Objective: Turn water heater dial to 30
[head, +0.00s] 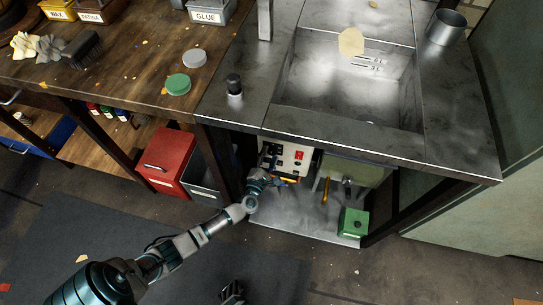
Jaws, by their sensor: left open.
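The water heater looks to be the white box (300,168) with a red switch (299,155) on its front, under the metal sink counter. My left gripper (277,181) is at the lower left of the white box's front, open. I cannot tell whether it touches the box. The dial is not clear; the gripper and small dark details hide that part, so its setting cannot be read. What looks like my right gripper (232,292) shows at the bottom edge, small and dark, away from the heater. Its opening is unclear.
The counter edge (370,160) overhangs the heater. A green box (353,222) stands on the metal lower shelf (290,222), with a greenish container (358,172) right of the heater. A red box (165,158) stands to the left.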

